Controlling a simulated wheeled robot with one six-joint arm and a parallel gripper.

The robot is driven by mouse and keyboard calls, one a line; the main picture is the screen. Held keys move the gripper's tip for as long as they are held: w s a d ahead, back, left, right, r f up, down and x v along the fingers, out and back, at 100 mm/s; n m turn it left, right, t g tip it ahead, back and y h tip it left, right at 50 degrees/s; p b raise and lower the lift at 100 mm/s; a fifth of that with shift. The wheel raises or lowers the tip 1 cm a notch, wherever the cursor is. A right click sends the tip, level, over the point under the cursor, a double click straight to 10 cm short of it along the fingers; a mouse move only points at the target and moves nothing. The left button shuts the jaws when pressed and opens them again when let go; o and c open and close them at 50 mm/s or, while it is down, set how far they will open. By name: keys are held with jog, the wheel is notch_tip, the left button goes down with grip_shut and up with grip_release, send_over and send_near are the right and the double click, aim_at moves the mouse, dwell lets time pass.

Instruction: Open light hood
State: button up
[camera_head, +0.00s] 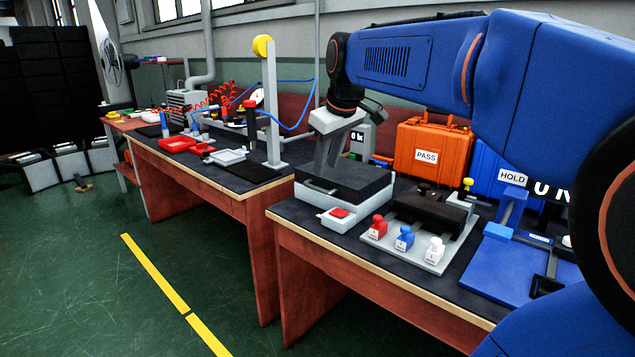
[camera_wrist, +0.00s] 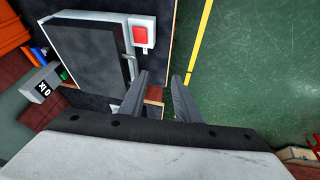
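The light hood (camera_head: 358,184) is a box with a dark lid on a pale grey base, on the right-hand workbench. Its lid looks shut. It also shows in the wrist view (camera_wrist: 85,55), at upper left, with a thin handle (camera_wrist: 131,66) on the edge nearest my fingers. A red button (camera_head: 339,213) on a white block sits at the hood's front corner; it also shows in the wrist view (camera_wrist: 140,34). My gripper (camera_wrist: 161,77) is open, with nothing between its fingers, beside the handle in the picture. In the head view my gripper (camera_head: 325,160) hangs over the hood; contact cannot be told.
Red, blue and white stamps (camera_head: 404,238) stand on a grey plate to the right. An orange PASS case (camera_head: 432,150) and blue HOLD case (camera_head: 510,177) stand behind. A post with a yellow knob (camera_head: 263,46) rises at left. The floor (camera_head: 90,270) in front is clear.

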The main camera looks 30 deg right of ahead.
jog(key=n, duration=0.1)
send_near(316, 187)
jog(key=x, duration=0.7)
jog(key=shift+w+f, duration=0.15)
dwell(0.3)
grip_shut()
